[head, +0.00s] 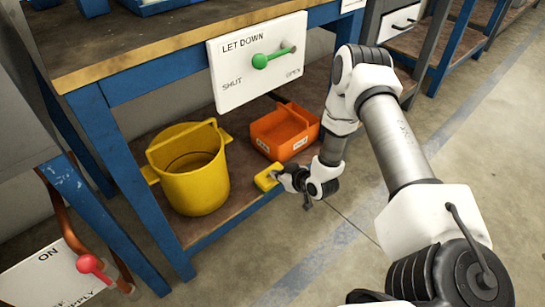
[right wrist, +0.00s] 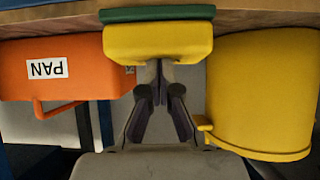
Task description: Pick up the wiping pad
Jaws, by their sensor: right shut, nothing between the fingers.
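The wiping pad is a small yellow block (head: 267,177) on the lower shelf's front edge, between the yellow bucket and the orange pan. In the right wrist view the wiping pad (right wrist: 158,42) is yellow with a green layer, straight ahead of the fingers. My right gripper (head: 283,180) is beside the pad, on its right in the head view. In the right wrist view its fingers (right wrist: 160,82) are shut together and empty, with their tips at the pad's near edge. I cannot tell whether they touch it. My left gripper is not in view.
The yellow bucket (head: 195,178) stands left of the pad. The orange pan (head: 283,132) is behind it to the right. A panel marked LET DOWN (head: 232,88), with a green lever, hangs above from the bench. Open floor (head: 330,262) lies in front of the shelf.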

